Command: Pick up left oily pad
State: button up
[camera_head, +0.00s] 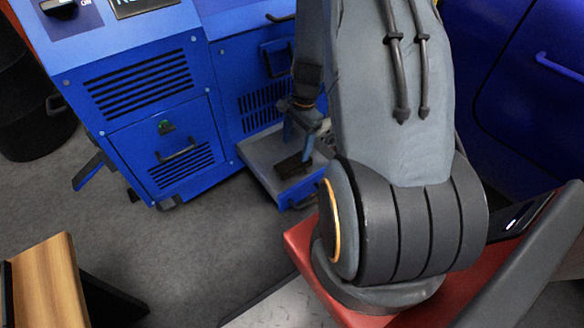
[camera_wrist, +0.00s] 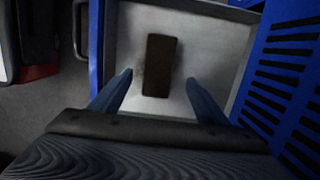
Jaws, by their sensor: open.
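A dark brown rectangular pad (camera_wrist: 159,65) lies flat in a grey metal tray (camera_wrist: 214,40) with blue edges. In the wrist view it sits between and a little beyond my gripper's fingertips (camera_wrist: 158,80), with a gap on either side. My gripper is open and empty. In the head view the pad (camera_head: 293,165) lies on the tray (camera_head: 262,160), with my gripper (camera_head: 302,135) just above it. No second pad can be made out in either view.
The blue machine cabinet (camera_head: 160,90) with vents and handles stands directly behind and beside the tray. Its vented panel (camera_wrist: 285,90) is close on the right in the wrist view. A wooden-topped piece (camera_head: 48,285) stands at lower left. Grey floor (camera_head: 200,250) is clear between.

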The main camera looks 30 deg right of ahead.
aim_at(293, 162)
jog(key=shift+s+a+f+b, duration=0.15)
jog(key=shift+f+b, duration=0.55)
jog(key=shift+f, duration=0.35)
jog(key=shift+w+a+f+b, duration=0.1)
jog(key=shift+a+f+b, duration=0.1)
jog(key=shift+f+b, duration=0.65)
jog(key=shift+s+a+f+b, duration=0.15)
jog(key=shift+f+b, duration=0.35)
jog(key=shift+f, duration=0.7)
jog(key=c, duration=1.1)
jog(key=shift+c, duration=0.2)
